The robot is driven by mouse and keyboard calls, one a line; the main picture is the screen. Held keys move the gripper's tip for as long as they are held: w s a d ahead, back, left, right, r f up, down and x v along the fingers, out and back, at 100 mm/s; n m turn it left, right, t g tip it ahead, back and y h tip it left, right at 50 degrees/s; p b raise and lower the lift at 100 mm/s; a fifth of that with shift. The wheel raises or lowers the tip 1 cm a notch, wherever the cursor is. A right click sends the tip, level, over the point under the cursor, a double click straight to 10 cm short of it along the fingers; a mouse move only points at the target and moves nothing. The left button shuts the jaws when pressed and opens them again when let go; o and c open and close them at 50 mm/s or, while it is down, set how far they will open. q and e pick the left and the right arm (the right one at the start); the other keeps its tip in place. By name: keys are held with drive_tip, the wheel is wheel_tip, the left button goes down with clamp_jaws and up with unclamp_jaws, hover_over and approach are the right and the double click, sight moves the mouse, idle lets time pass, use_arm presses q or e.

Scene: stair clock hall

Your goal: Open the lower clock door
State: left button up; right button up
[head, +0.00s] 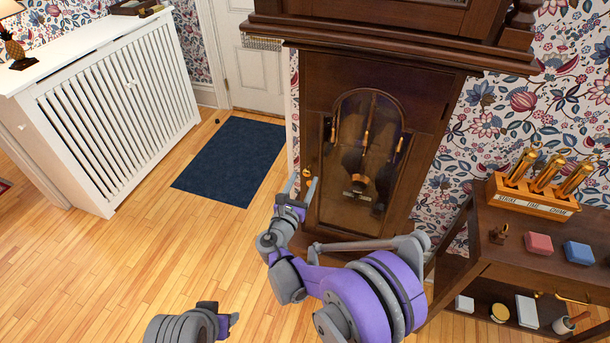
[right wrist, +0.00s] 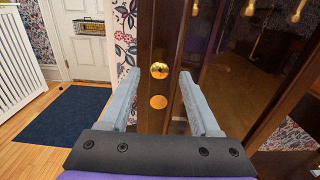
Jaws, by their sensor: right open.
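The lower clock door (head: 342,205) is a dark wooden frame with an arched glass pane, on the tall clock's trunk. It looks shut. Its round brass knob (head: 307,172) is on the left edge; in the right wrist view the knob (right wrist: 159,70) sits above a round brass plate (right wrist: 158,102). My right gripper (head: 303,184) is open and empty in front of the door's left edge. In the right wrist view its fingers flank the knob and plate, with gaps on both sides; I see no contact. Brass weights (head: 366,140) and a pendulum (head: 359,182) show behind the glass.
A dark wooden shelf unit (head: 480,225) with a tray of brass cylinders (head: 532,202) and small blocks stands close on the right. A white slatted radiator cover (head: 120,95) is at the left. A blue mat (head: 230,158) and open wooden floor lie left of the clock.

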drive_tip(key=shift+x, duration=1.25)
clamp_jaws()
idle(0.5)
